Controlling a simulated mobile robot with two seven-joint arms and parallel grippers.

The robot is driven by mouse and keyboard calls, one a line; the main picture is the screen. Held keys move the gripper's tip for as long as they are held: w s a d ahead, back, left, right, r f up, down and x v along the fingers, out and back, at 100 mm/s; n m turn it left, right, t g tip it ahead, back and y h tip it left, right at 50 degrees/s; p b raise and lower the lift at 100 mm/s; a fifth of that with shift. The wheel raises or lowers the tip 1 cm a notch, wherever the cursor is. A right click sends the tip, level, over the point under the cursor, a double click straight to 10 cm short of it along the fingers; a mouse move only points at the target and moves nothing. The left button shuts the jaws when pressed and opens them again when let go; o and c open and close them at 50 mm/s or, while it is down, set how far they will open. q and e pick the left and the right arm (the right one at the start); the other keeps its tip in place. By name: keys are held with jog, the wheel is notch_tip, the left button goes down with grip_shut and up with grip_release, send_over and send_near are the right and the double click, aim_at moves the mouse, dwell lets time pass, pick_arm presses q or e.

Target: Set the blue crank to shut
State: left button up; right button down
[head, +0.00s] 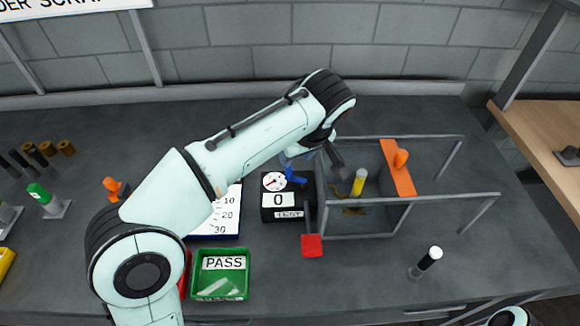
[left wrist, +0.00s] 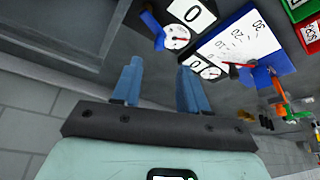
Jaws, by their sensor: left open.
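The blue crank (head: 293,176) sits beside the round gauge on the black test box (head: 267,213), which has a "0" display and a "TEST" label. The crank also shows in the left wrist view as a dark blue bent piece (left wrist: 152,24) at the top, beyond the fingertips. My left gripper (left wrist: 160,68) is open, its two blue-grey fingers apart with nothing between them. In the head view my left arm reaches over the bench from the left, and its gripper is close to the crank, partly hidden by the wrist. My right gripper is not in view.
A metal frame (head: 467,197) with an orange bar (head: 397,170) and yellow handle (head: 359,182) stands right of the box. A red handle (head: 312,246) juts forward. A green PASS tray (head: 222,289) and a numbered board (head: 229,222) lie left. A black-and-white post (head: 429,260) stands front right.

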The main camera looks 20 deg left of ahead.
aim_at(289, 169)
pick_arm(q)
jog(key=b+x, duration=0.1)
jog(key=x, duration=0.7)
jog(key=shift+w, duration=0.15)
jog(key=shift+c, duration=0.2)
grip_shut()
